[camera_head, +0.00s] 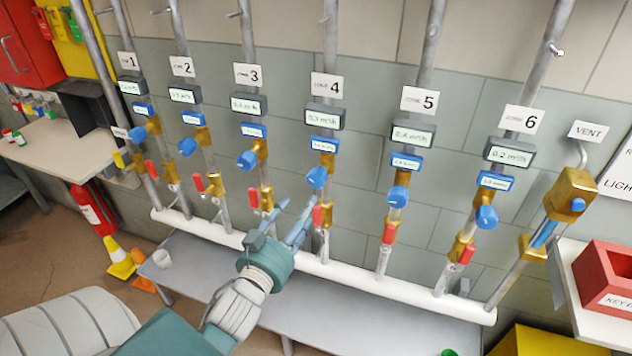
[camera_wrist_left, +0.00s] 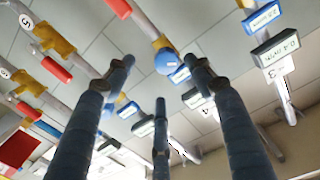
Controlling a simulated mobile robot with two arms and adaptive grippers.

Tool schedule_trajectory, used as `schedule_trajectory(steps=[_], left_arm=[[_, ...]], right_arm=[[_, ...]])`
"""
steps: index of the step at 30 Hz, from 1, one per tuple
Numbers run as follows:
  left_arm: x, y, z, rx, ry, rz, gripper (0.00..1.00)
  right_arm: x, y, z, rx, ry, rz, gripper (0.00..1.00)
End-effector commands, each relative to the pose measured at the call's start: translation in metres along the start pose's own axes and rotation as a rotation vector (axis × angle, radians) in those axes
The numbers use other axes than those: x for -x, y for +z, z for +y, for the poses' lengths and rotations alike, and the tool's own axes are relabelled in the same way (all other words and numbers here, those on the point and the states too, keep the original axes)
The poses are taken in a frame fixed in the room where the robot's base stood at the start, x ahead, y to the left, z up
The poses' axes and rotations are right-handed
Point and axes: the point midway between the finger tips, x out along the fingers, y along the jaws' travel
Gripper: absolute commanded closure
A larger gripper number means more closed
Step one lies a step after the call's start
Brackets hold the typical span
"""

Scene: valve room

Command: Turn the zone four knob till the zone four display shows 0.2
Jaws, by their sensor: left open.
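The zone four knob (camera_head: 317,177) is blue and sits on the pipe under the number 4 sign (camera_head: 327,86). The zone four display (camera_head: 324,117) is above it; its small digits look like 0.3 but are hard to read. A red lever (camera_head: 317,215) is below the knob. My left gripper (camera_head: 300,213) is open and empty, just below and left of the knob, fingers pointing up towards it. In the left wrist view, a blue knob (camera_wrist_left: 166,61) shows between and beyond the spread fingers (camera_wrist_left: 160,90), apart from them.
Similar pipes with blue knobs, displays and red levers stand either side, including the zone three knob (camera_head: 246,159) and zone five knob (camera_head: 397,196). A white horizontal pipe (camera_head: 355,277) runs below, above a grey bench (camera_head: 205,270). A red box (camera_head: 605,280) is at right.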

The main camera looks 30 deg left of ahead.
Motion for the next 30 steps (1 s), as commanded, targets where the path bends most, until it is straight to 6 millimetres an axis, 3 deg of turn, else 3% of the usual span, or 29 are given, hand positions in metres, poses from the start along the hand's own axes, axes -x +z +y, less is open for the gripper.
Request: schedule_trajectory(steps=[2,5,21,30], left_arm=[[0.0,-0.013,-0.003,-0.002,-0.006,0.024,0.46],[-0.007,-0.018,-0.004,-0.002,-0.007,0.032,0.46],[-0.097,-0.02,-0.004,-0.001,-0.006,0.029,0.46],[-0.106,-0.019,-0.004,-0.002,-0.005,0.029,0.46]], right_arm=[[0.0,0.0,0.0,0.0,0.0,0.0,0.46],[0.002,0.0,0.0,0.0,0.0,0.0,0.46],[0.017,-0.001,0.0,0.0,0.0,0.0,0.46],[0.017,-0.001,0.0,0.0,0.0,0.0,0.46]])
